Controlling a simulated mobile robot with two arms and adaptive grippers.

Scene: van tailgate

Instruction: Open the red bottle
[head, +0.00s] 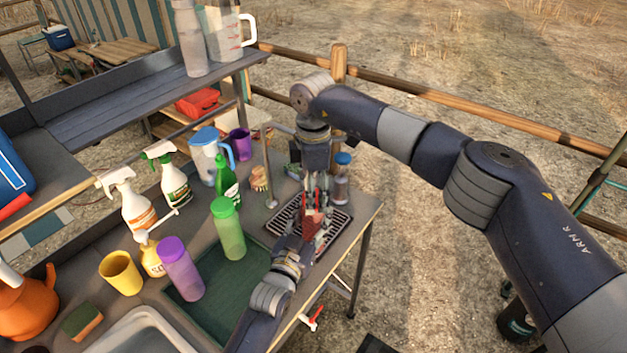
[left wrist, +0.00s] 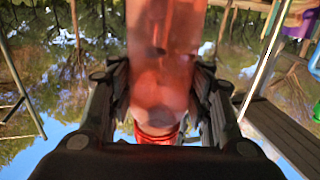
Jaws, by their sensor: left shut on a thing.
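The red bottle (head: 311,222) is mostly hidden behind the grippers, above the dark drip grate in the head view. In the left wrist view its translucent red body (left wrist: 165,45) fills the middle and narrows to a red top (left wrist: 157,131) low in the picture. My left gripper (head: 304,228) is shut on the bottle, with a finger on each side of it in the wrist view (left wrist: 158,95). My right gripper (head: 316,190) points down from above, at the bottle's upper end. Whether its fingers touch the cap is too small to tell.
A clear bottle with a blue cap (head: 342,178) stands close right of the grippers. A green bottle (head: 229,230), a purple bottle (head: 180,268), a yellow cup (head: 121,272) and spray bottles (head: 130,203) stand to the left. The counter's right edge (head: 362,228) is near the grate (head: 335,223).

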